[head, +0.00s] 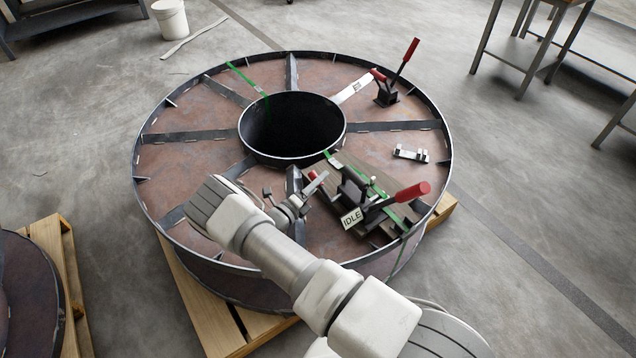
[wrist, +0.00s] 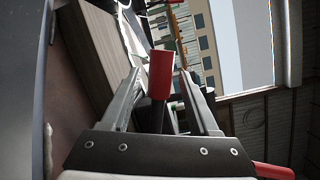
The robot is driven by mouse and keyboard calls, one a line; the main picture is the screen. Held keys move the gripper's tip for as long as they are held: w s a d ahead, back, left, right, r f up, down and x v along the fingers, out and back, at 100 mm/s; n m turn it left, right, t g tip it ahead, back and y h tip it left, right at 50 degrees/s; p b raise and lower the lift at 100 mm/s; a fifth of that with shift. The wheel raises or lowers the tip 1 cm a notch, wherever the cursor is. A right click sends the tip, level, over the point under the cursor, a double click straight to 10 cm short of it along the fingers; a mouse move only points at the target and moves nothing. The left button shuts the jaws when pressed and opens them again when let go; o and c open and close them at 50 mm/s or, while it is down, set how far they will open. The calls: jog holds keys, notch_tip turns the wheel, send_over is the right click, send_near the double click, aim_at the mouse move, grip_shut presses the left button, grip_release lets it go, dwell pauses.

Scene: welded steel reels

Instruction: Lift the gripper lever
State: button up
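A dark tool with a red-handled lever (head: 412,192) and an IDLE tag (head: 351,219) sits on the near right of the steel reel (head: 190,165). My gripper (head: 319,181) is just left of this tool, above the reel. In the wrist view my gripper (wrist: 162,76) is open, a finger on each side. A red handle (wrist: 162,70) on a dark lever shows between the fingers, with a visible gap on both sides. I cannot tell how far beyond the fingertips it is, or which lever in the head view it is.
A second red-handled tool (head: 387,94) stands at the reel's back right. A small metal bracket (head: 411,153) lies on the reel's right. Green strap (head: 245,79) crosses the reel. Another red handle (wrist: 273,171) is at the wrist view's lower right. The reel rests on a wooden pallet (head: 205,300).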

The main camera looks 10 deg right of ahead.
grip_shut()
dwell(1.2)
